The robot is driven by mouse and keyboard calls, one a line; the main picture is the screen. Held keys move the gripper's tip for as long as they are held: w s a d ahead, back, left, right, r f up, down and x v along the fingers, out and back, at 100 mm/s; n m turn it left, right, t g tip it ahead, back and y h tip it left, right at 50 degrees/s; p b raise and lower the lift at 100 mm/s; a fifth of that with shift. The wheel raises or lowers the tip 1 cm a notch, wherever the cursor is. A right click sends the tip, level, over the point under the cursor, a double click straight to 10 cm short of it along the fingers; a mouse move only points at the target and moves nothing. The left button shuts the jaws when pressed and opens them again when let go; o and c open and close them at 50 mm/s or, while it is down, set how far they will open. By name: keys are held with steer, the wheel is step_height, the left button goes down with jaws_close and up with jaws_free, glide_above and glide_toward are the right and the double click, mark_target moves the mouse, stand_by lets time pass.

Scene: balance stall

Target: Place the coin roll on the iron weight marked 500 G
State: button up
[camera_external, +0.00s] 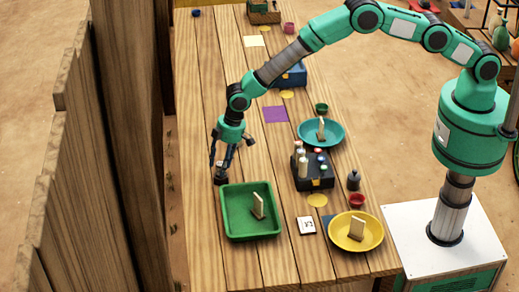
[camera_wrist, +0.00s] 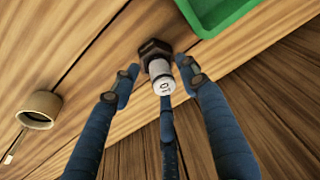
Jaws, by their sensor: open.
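A whitish cylinder with a dark mark on its end, which looks like the coin roll (camera_wrist: 159,72), shows in the wrist view. It appears to stand on a dark, angular iron weight (camera_wrist: 152,48); I cannot read 500 G on that weight. My gripper (camera_wrist: 148,82) is open, its blue fingers spread around the cylinder with visible gaps at the sides. In the external view my gripper (camera_external: 222,158) points down over the dark weight (camera_external: 220,180), just above the green tray (camera_external: 229,232) in the picture. The cylinder is hard to make out there.
A wooden cup-like object (camera_wrist: 40,105) lies left in the wrist view.

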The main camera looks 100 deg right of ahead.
steer(key=v, duration=1.1)
stand_by(0.6)
